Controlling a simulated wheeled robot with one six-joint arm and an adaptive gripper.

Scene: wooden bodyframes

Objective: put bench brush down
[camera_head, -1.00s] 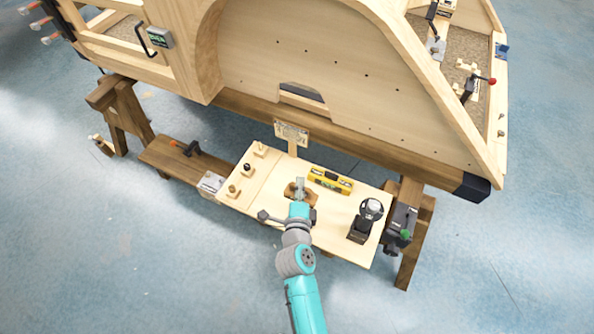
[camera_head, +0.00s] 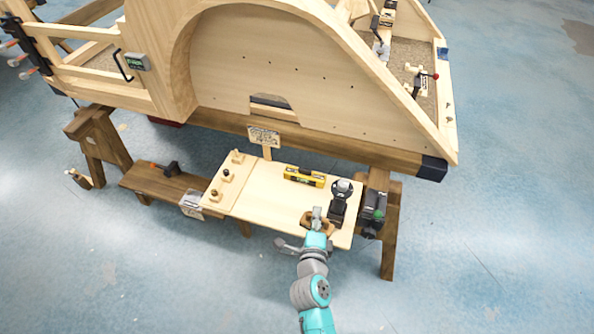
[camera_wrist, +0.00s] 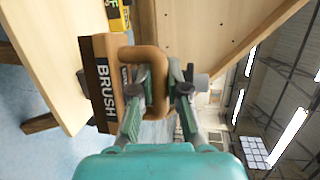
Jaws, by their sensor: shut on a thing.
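The bench brush (camera_wrist: 104,83) is a brown wooden block with a looped handle and a dark label reading BRUSH. My gripper (camera_wrist: 160,88) is shut on its handle in the wrist view. In the head view my gripper (camera_head: 317,214) is over the front right part of the pale board, and the brush (camera_head: 308,219) shows as a small brown shape at the fingers. The wrist view shows the brush block beside the pale board (camera_wrist: 50,60); I cannot tell whether they touch. The board also shows in the head view (camera_head: 262,208).
A black and silver tool (camera_head: 340,200) stands just right of the brush. A yellow level (camera_head: 305,177) lies behind it. Several small wooden knobs line the board's left side, with a vise-like tool (camera_head: 374,212) at its right edge. The board's middle is clear.

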